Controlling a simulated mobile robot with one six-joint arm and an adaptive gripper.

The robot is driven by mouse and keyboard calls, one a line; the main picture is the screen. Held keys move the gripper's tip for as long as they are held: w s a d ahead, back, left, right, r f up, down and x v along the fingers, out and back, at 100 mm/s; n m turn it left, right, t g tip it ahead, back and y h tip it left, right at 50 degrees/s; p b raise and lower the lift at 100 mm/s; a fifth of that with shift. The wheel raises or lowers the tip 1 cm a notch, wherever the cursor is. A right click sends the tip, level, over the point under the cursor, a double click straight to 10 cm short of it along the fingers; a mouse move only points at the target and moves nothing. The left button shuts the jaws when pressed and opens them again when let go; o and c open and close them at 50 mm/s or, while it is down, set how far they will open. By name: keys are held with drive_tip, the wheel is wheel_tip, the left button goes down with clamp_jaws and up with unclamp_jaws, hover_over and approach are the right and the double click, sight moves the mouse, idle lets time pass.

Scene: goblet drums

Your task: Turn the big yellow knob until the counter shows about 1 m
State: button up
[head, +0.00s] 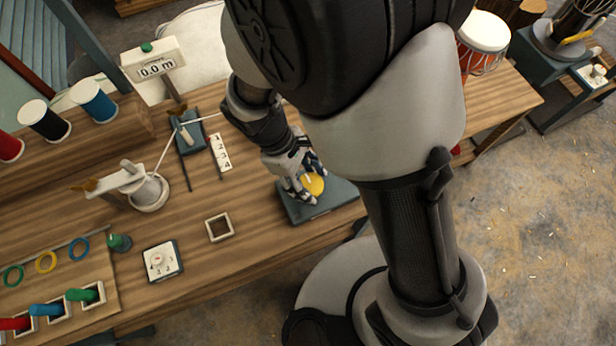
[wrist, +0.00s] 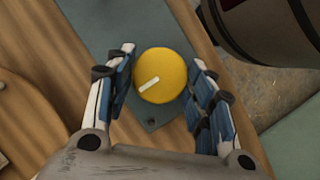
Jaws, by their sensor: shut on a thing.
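The big yellow knob (head: 313,184) sits on a dark grey-green plate (head: 335,200) near the bench's front edge. The counter (head: 154,62) is a white sign on a post at the back left and reads 0.0 m. Part of the knob is hidden by my fingers in the head view.
A small square box (head: 219,228) and a white dial box (head: 162,261) stand left of the plate. A winding device with a cord (head: 150,192) and a numbered strip (head: 220,152) lie further left. Thread spools (head: 94,101) stand at the back left. A drum (head: 484,35) is at the right.

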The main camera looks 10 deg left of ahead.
drive_tip(key=shift+m+p, duration=0.3)
drive_tip(key=shift+m, duration=0.1)
drive_tip(key=m+g+p, duration=0.1)
drive_tip(key=m, duration=0.1)
drive_tip(key=m+p, duration=0.1)
drive_tip(key=shift+w+d+r+m+g+y, duration=0.1)
drive_tip(key=shift+w+m+g+y, duration=0.05)
drive_tip(key=shift+m+g+y, duration=0.2)
drive_tip(key=m+y+p, duration=0.1)
drive_tip(key=m, duration=0.1)
drive_tip(key=m+g+p, duration=0.1)
drive_tip(key=m+p, duration=0.1)
drive_tip(key=m, duration=0.1)
drive_tip(key=shift+d+m+y, duration=0.1)
drive_tip(key=shift+m+y, duration=0.15)
drive_tip(key=shift+y, duration=0.1)
drive_tip(key=m+y, duration=0.1)
drive_tip(key=m, duration=0.1)
drive_tip(key=m+g+y+p, duration=0.1)
drive_tip(key=m, duration=0.2)
drive_tip(key=shift+w+d, duration=0.1)
drive_tip(key=shift+d, duration=0.05)
drive_tip(key=shift+d+m+t+y, duration=0.15)
drive_tip(key=shift+m+y, duration=0.25)
drive_tip(key=shift+m, duration=0.8)
drive_tip(key=shift+a+m+t+y, duration=0.15)
drive_tip(key=shift+m+y, duration=0.25)
drive_tip(key=shift+m, duration=0.8)
drive_tip(key=shift+d, duration=0.1)
